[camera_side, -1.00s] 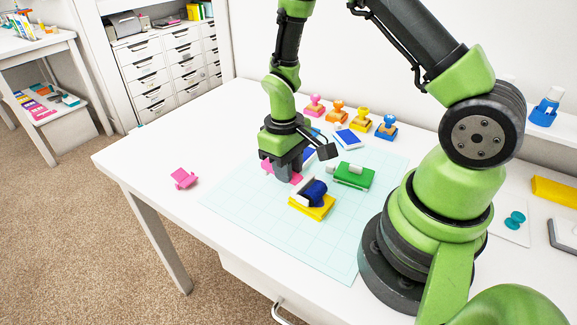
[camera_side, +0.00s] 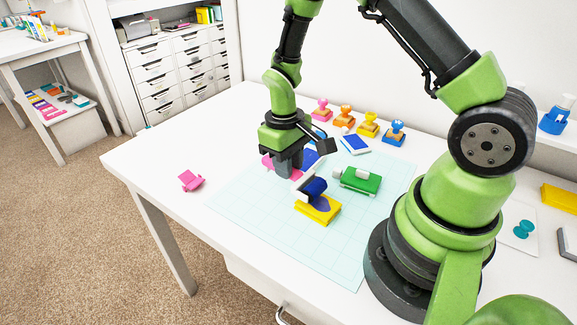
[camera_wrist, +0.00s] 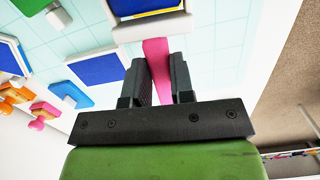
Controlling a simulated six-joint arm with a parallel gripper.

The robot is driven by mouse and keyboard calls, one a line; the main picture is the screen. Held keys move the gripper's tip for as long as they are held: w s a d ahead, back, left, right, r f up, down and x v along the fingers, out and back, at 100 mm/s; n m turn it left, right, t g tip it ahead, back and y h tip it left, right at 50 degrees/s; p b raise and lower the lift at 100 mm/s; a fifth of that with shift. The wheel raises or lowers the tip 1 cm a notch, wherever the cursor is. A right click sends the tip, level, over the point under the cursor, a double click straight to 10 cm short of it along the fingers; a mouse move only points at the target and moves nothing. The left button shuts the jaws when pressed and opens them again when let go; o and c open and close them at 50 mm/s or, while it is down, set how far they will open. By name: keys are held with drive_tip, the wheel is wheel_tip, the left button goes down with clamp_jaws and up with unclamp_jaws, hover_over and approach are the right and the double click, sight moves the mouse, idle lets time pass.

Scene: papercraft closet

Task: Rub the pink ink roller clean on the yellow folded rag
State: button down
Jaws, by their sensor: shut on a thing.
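The pink ink roller has a pink handle (camera_wrist: 156,62), a white frame (camera_wrist: 152,27) and a blue drum (camera_side: 314,188). My gripper (camera_side: 287,165) is shut on the pink handle, and its jaws (camera_wrist: 157,80) sit on both sides of it in the wrist view. The drum is over the far-left part of the yellow folded rag (camera_side: 310,217). The side view does not clearly show whether it touches. A dark blue smear (camera_side: 323,204) shows on the rag's top. In the wrist view the drum and rag are cut off at the top edge.
Blue ink pads (camera_side: 355,144) and several stamps (camera_side: 369,124) stand behind. A pink stand (camera_side: 191,180) is at left. The front of the pale cutting mat (camera_side: 285,240) is clear.

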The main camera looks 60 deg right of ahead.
drive_tip(key=shift+f, duration=0.7)
idle(0.9)
drive_tip(key=shift+s, duration=0.1)
drive_tip(key=shift+s+r, duration=0.1)
drive_tip(key=shift+s, duration=0.4)
drive_tip(key=shift+r, duration=0.15)
drive_tip(key=shift+r, duration=2.9)
